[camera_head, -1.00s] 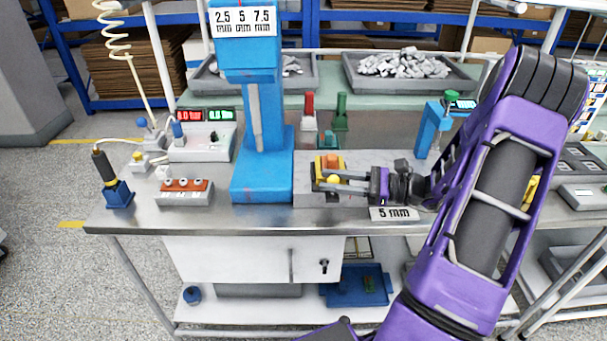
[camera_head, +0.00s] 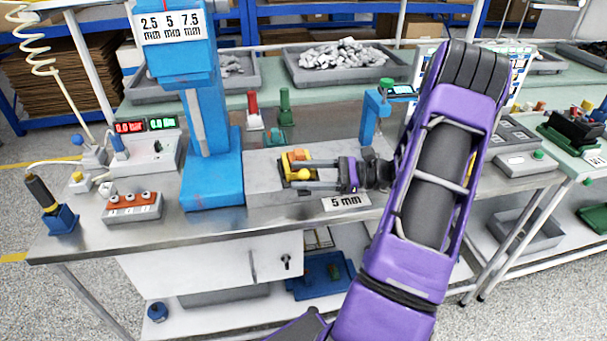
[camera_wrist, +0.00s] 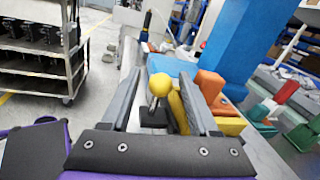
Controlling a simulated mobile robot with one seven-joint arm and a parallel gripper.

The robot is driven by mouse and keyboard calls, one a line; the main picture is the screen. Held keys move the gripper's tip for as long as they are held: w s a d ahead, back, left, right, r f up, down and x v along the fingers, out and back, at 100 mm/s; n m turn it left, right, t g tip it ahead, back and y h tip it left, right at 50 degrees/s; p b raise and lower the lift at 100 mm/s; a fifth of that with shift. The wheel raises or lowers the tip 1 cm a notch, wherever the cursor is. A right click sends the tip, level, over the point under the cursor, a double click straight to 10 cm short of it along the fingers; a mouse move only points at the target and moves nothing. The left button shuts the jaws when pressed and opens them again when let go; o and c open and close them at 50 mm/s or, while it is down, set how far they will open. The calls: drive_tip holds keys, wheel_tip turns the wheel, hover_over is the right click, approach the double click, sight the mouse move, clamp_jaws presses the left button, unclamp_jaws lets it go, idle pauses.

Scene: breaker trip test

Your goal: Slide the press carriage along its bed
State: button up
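The press is a blue column (camera_head: 212,130) with a 2.5/5/7.5 mm sign. Its grey bed (camera_head: 262,182) runs to the right from the column's foot. The carriage (camera_head: 297,155), with orange and yellow parts, sits on the bed, clear of the column. It has a yellow ball knob (camera_wrist: 160,85) on a metal stem. My gripper (camera_head: 283,174) reaches over the carriage from the right. Its two fingers are apart, one on each side of the knob, with gaps visible in the wrist view. Whether a finger touches the stem, I cannot tell.
A 5 mm label (camera_head: 346,202) lies at the bed's front. Red (camera_head: 254,112) and green (camera_head: 285,106) upright pieces stand behind the bed. A small blue stand (camera_head: 375,112) is to the right. A switch box (camera_head: 133,208) and display unit (camera_head: 150,150) are to the left.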

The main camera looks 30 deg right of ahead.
drive_tip(key=shift+d, duration=0.15)
drive_tip(key=v, duration=1.7)
drive_tip(key=shift+s, duration=0.15)
